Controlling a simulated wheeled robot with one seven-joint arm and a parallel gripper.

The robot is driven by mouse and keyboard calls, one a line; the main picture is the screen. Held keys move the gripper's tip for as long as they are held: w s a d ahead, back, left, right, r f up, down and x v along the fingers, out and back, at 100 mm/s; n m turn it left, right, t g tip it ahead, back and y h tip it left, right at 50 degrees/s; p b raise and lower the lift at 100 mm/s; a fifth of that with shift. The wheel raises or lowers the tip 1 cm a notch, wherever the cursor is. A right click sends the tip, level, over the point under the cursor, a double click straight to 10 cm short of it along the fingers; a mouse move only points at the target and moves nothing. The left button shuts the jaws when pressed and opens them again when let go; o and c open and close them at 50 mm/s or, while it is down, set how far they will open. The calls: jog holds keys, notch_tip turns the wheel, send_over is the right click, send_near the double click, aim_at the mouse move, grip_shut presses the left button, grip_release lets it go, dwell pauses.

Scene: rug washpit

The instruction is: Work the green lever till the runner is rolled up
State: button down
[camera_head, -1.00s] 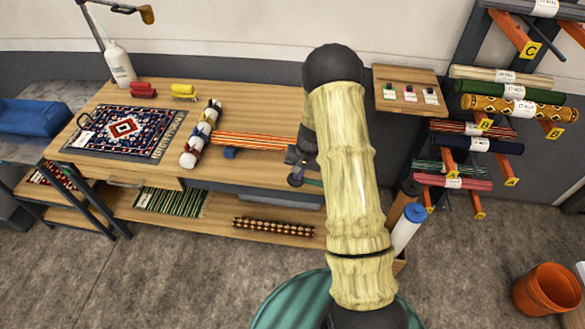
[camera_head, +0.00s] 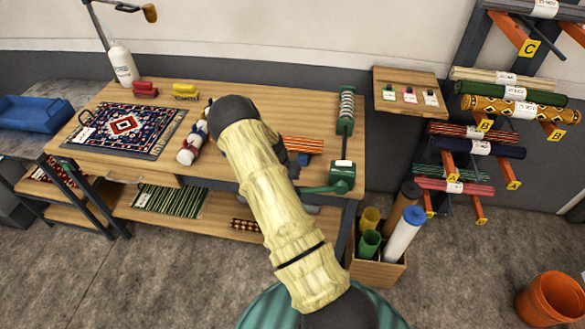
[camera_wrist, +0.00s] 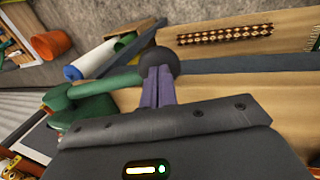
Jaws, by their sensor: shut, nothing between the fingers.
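The green crank unit (camera_head: 342,178) with a white label stands at the table's front right corner. Its green lever (camera_head: 316,189) points left along the front edge. In the wrist view the green lever (camera_wrist: 95,86) ends in a dark round knob (camera_wrist: 160,62). My gripper (camera_wrist: 158,76) is shut and empty, its fingertips at the knob; I cannot tell whether they touch. In the head view my arm hides most of my gripper. The orange-striped runner (camera_head: 303,143) lies flat on the table, its left part hidden by my arm. A roller (camera_head: 346,108) in green supports stands behind the crank.
A patterned rug (camera_head: 125,127) and a white bound roll (camera_head: 188,152) lie on the table's left. A bin (camera_head: 378,270) of tubes stands on the floor at right. A rack (camera_head: 470,140) of rolls is on the wall. An orange bucket (camera_head: 552,297) stands far right.

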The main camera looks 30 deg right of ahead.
jog(key=shift+s+f+b, duration=0.1)
jog(key=shift+f+b, duration=0.2)
jog(key=shift+f, duration=0.3)
jog(key=shift+s+f, duration=0.25)
jog(key=w+v, duration=0.1)
jog(key=v, duration=1.4)
jog(key=shift+w+a+f+b, duration=0.15)
jog(key=shift+a+f+b, duration=0.05)
jog(key=shift+a+b, duration=0.25)
